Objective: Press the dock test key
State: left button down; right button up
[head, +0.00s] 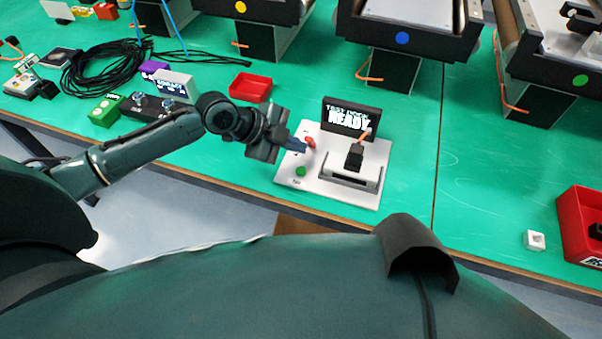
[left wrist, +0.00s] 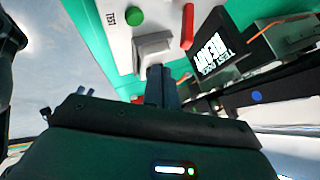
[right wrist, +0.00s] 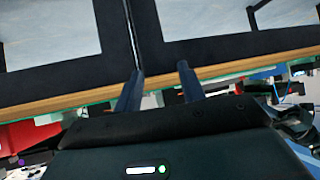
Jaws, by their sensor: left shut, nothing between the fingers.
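The test dock is a white plate (head: 340,192) on the green table, with a black screen (head: 350,117) reading "TEST DOCK READY". A round green key (head: 300,171) sits at its front left; in the left wrist view the green key (left wrist: 135,16) has "TEST" printed beside it. A red lever (head: 311,143) lies behind it, also seen in the left wrist view (left wrist: 187,26). My left gripper (head: 300,146) is shut and empty over the plate's left side. In the left wrist view its tips (left wrist: 161,70) are close to a pale square block (left wrist: 153,47); contact is unclear. My right gripper (right wrist: 160,69) is open and empty.
A black part with an orange cable (head: 354,156) sits in the dock's cradle. A red tray (head: 250,86) is behind my left arm. Black cable coils (head: 105,72) lie at the left, a red bin (head: 578,225) at the right. Conveyors (head: 405,35) line the back.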

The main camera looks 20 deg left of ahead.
pick_arm(q)
jog(key=b, duration=0.3)
send_over(296, 172)
notch_tip(296, 172, down, 5)
jog(key=shift+r, duration=0.1)
jog(key=shift+f, duration=0.3)
pick_arm(e)
jog(key=shift+w+a+f+n+t+y, duration=0.1)
jog(key=shift+a+f+n+t+y, duration=0.1)
jog(key=shift+a, duration=0.3)
jog(key=shift+w+a+f+n+t+y, duration=0.1)
jog(key=shift+a+t+y, duration=0.1)
jog(key=shift+a, duration=0.3)
jog(key=shift+r, duration=0.2)
jog(key=shift+w+f, duration=0.1)
jog(key=shift+f, duration=0.1)
jog(key=shift+r, duration=0.15)
pick_arm(q)
jog(key=shift+f, duration=0.1)
jog(key=shift+f+b, duration=0.3)
jog(key=shift+b, duration=0.2)
pick_arm(e)
jog(key=shift+f, duration=0.45)
